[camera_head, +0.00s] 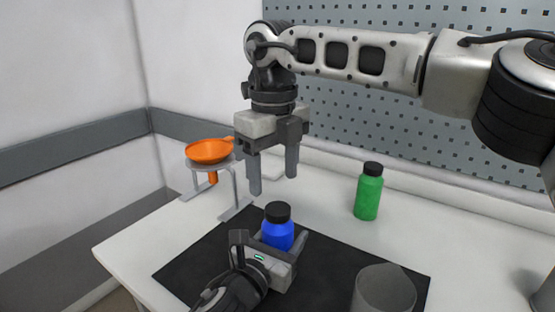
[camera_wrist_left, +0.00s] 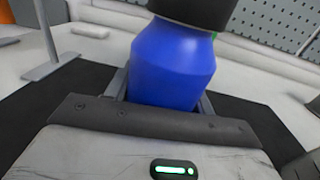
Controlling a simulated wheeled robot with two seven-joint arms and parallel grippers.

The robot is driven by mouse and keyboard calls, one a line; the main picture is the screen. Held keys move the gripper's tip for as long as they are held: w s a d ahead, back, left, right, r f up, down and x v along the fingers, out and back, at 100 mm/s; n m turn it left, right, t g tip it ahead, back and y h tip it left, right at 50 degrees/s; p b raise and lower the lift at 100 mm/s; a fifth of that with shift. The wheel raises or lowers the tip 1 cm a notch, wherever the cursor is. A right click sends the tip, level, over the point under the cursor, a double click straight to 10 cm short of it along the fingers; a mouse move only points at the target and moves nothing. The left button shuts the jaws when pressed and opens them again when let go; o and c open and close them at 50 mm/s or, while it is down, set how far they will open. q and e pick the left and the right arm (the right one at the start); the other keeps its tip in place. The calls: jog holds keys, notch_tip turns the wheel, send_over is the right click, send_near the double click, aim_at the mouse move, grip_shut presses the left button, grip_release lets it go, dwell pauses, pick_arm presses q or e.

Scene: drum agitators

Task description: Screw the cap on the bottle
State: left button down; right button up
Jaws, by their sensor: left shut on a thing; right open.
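A blue bottle (camera_head: 277,235) stands upright on the black mat (camera_head: 330,262) in the head view. A black cap (camera_head: 277,211) sits on its top; I cannot tell how tight it is. My left gripper (camera_head: 284,246) is shut around the body of the blue bottle. In the left wrist view the blue bottle (camera_wrist_left: 170,65) is between the fingers, and the lower part of the cap (camera_wrist_left: 195,10) shows at the top edge. My right gripper (camera_head: 273,178) is open and empty, pointing down above the bottle, apart from the cap.
A green bottle (camera_head: 369,195) with a black cap stands at the back right. An orange funnel (camera_head: 208,151) rests in a grey stand (camera_head: 234,188) at the back left. A grey cylindrical container (camera_head: 384,290) is at the front right of the mat. A perforated wall panel (camera_head: 420,120) stands behind.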

aim_at(278, 208)
pick_arm(q)
jog(key=shift+f, duration=0.1)
pick_arm(e)
jog(key=n, duration=0.5)
jog(key=shift+r, duration=0.15)
jog(key=n, duration=0.3)
jog(key=shift+r, duration=0.1)
jog(key=n, duration=0.5)
jog(key=shift+d+r, duration=0.1)
jog(key=n, duration=0.2)
jog(key=shift+r+n, duration=0.1)
jog(key=shift+n, duration=0.3)
jog(key=n, duration=0.7)
jog(key=shift+d+r, duration=0.1)
jog(key=shift+r, duration=0.1)
jog(key=n, duration=0.6)
jog(key=shift+w+d+r+n, duration=0.1)
jog(key=shift+r+n, duration=0.1)
jog(key=shift+n, duration=0.2)
jog(key=shift+f, duration=0.15)
jog(key=shift+f, duration=3.9)
